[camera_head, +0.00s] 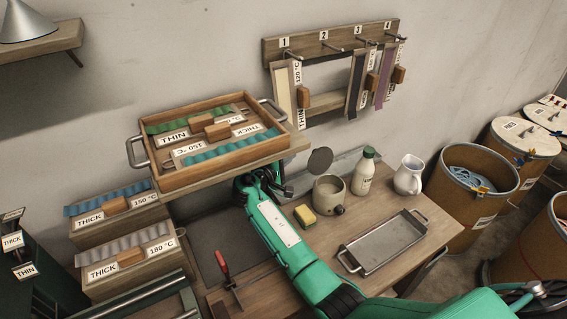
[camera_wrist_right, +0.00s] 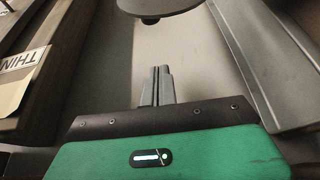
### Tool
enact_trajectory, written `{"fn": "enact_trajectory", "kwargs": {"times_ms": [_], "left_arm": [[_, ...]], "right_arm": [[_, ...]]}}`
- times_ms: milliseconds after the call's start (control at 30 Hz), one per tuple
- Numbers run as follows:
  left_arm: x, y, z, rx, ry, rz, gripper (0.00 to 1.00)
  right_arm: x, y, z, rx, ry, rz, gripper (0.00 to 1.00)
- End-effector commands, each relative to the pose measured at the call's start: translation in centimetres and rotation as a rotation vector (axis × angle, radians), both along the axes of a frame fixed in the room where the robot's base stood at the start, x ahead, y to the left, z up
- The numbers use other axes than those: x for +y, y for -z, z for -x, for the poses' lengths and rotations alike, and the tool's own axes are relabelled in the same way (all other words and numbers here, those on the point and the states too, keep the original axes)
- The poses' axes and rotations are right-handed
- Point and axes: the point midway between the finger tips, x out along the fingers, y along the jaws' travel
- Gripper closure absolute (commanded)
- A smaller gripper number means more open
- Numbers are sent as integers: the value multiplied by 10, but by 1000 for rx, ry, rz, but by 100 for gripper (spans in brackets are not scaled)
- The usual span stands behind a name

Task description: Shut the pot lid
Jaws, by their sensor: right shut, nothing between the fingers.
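The pot (camera_head: 329,193) is a small beige round vessel with a knob low on its front, standing on the wooden table. Its round dark lid (camera_head: 320,160) is raised at the pot's back, tilted open. My right gripper (camera_head: 285,191) is left of the pot and lid, apart from both. In the right wrist view its fingers (camera_wrist_right: 160,86) are together and empty. A round plate edge at the top of that view (camera_wrist_right: 160,5) looks like the lid, cut off by the frame. My left gripper is not in view.
A yellow sponge (camera_head: 305,216) lies just left of the pot. A white bottle (camera_head: 363,172) and a white jug (camera_head: 409,176) stand to its right. A metal tray (camera_head: 384,244) lies in front. A raised wooden tray (camera_head: 164,184) of labelled strips stands left of my right gripper.

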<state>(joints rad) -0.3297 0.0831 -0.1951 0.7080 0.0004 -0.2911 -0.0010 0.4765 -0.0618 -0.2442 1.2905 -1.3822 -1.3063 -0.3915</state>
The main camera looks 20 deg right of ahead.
Motion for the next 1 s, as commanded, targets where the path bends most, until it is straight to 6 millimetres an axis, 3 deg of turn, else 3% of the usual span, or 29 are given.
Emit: {"fn": "enact_trajectory", "kwargs": {"times_ms": [200,233,333,500,1000], "left_arm": [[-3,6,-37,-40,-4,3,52],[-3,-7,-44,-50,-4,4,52],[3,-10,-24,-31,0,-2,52],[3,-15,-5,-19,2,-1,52],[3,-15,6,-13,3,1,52]], "right_arm": [[-43,6,-25,-1,2,1,100],[-43,0,-22,1,0,-1,100],[-44,-4,-9,3,-1,-1,100],[-47,-6,5,0,0,0,100],[-48,-4,15,-1,0,-1,100]]}}
